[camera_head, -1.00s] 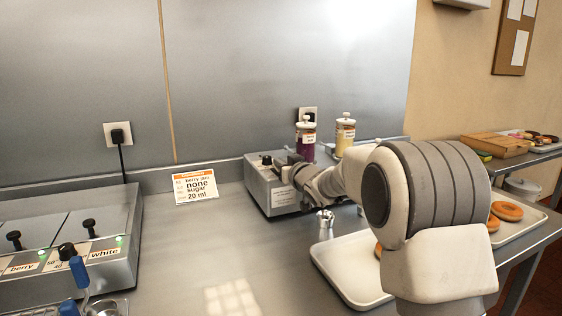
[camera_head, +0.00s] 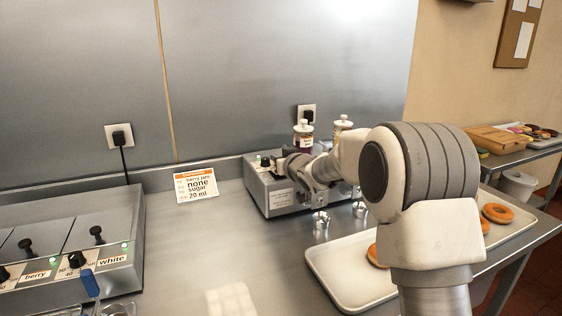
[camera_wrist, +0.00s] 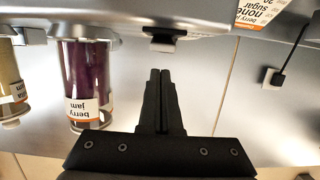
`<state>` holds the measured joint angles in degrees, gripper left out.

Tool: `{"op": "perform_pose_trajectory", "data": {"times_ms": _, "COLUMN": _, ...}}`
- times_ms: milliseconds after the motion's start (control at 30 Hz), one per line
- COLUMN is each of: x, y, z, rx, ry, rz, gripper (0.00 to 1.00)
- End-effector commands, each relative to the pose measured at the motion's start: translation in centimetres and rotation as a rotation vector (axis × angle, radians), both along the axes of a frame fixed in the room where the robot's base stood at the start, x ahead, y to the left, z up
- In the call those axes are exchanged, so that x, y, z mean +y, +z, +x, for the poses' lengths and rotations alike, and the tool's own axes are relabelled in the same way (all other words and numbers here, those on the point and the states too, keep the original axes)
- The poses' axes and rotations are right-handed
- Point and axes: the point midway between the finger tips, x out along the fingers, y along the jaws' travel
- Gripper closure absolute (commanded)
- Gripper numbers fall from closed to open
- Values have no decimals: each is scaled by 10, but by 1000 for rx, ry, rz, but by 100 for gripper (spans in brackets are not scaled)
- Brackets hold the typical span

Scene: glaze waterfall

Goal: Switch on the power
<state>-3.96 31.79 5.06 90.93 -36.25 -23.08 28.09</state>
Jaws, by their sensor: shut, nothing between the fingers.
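A grey metal machine (camera_head: 262,185) with a white label stands against the back wall. A dark knob or switch (camera_head: 266,162) sits at its left top, with a small green light beside it. In the wrist view, which is upside down, a dark piece (camera_wrist: 163,45) on the machine's edge lies just beyond my fingertips; I cannot tell whether it is the same switch. My gripper (camera_wrist: 160,72) is shut and empty, with a small apparent gap to that piece. In the head view my gripper (camera_head: 284,166) is over the machine's top, partly hidden by my arm.
The berry jam jar (camera_wrist: 88,80) stands close beside my fingers. A left machine (camera_head: 75,230) has several dark levers and green lights. An order card (camera_head: 196,184) stands between the machines. A white tray (camera_head: 330,275) with doughnuts lies at right.

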Motion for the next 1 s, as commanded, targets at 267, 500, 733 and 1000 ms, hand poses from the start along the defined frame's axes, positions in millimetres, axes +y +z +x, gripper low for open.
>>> {"op": "perform_pose_trajectory", "data": {"times_ms": 267, "x": -10, "y": 33, "z": -36, "rx": -2, "ry": -2, "rz": 0, "gripper": 100}}
{"op": "perform_pose_trajectory", "data": {"times_ms": 500, "x": -25, "y": 48, "z": -69, "rx": -1, "ry": -3, "rz": 0, "gripper": 100}}
{"op": "perform_pose_trajectory", "data": {"times_ms": 733, "x": -30, "y": 53, "z": -84, "rx": 0, "ry": -1, "rz": 0, "gripper": 100}}
{"op": "perform_pose_trajectory", "data": {"times_ms": 1000, "x": -30, "y": 54, "z": -85, "rx": 0, "ry": -1, "rz": 0, "gripper": 100}}
